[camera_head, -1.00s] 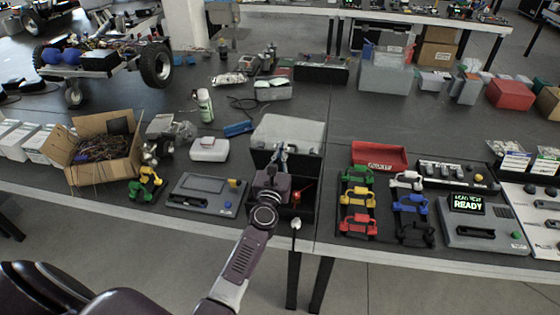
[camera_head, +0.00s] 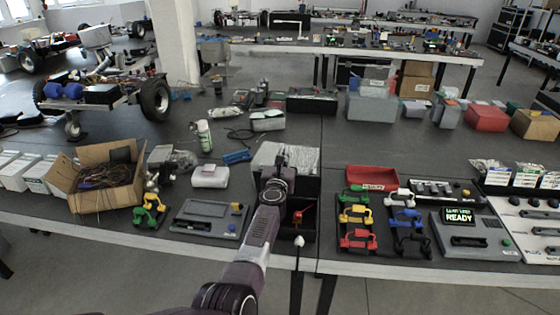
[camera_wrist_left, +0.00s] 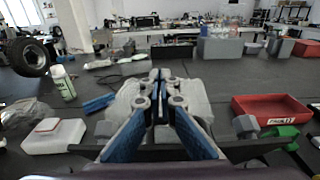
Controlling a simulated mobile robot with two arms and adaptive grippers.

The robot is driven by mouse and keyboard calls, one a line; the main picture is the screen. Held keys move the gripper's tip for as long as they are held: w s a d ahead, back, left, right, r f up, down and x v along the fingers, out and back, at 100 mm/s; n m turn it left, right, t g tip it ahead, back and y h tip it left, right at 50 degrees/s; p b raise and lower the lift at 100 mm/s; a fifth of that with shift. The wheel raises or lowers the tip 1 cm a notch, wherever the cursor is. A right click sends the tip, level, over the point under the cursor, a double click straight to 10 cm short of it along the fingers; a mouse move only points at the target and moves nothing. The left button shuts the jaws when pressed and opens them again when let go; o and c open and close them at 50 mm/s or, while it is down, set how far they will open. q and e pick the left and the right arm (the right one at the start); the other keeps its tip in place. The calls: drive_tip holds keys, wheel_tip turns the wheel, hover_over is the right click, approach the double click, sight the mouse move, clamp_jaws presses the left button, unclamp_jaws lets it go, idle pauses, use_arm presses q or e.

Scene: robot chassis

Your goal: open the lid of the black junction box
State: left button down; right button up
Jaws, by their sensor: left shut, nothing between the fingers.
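The black junction box (camera_head: 312,228) stands near the table's front edge in the head view. Its front part is open at the top, with a red part (camera_head: 297,214) inside and a white knob (camera_head: 299,240) at its front. A dark upright panel (camera_head: 308,186), apparently the raised lid, stands at its back. My left gripper (camera_head: 287,152) reaches over the box, past the panel, and overlaps a pale grey translucent case behind it. In the left wrist view the blue fingers (camera_wrist_left: 160,76) are together and empty, in front of that case (camera_wrist_left: 192,98). Contact cannot be told. My right gripper is out of view.
Left of the box are a grey panel device (camera_head: 206,217), a white box (camera_head: 210,176) and a cardboard box of wires (camera_head: 106,188). Right of it are a red tray (camera_head: 372,177) and racks of coloured clamps (camera_head: 357,215). Bare table lies behind the tray.

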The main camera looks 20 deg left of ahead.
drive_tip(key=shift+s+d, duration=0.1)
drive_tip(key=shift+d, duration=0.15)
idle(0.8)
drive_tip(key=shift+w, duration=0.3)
